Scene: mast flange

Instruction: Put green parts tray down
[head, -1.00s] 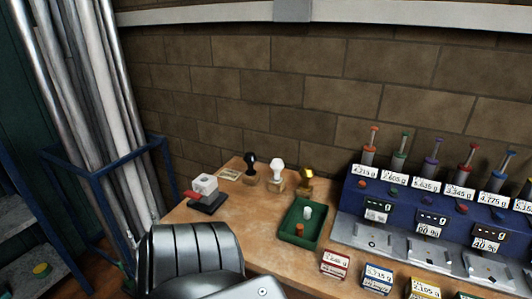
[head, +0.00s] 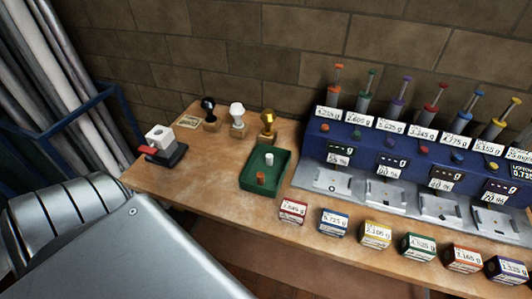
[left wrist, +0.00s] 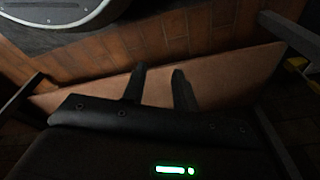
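The green parts tray (head: 277,183) rests on the wooden workbench in the head view, left of the blue scale unit. A white cylinder (head: 269,158) and an orange-brown cylinder (head: 261,179) stand in it. In the left wrist view my left gripper (left wrist: 157,70) has its two dark fingers apart with nothing visible between them. A plain tan surface lies beyond the fingers, and the tray does not show there. In the head view a silver arm part of mine fills the lower left, with no gripper in sight. My right gripper is in neither view.
The workbench (head: 215,188) has bare wood left of the tray. Small labelled boxes, one red (head: 292,211), line the front edge. The blue scale unit (head: 345,151) stands right.

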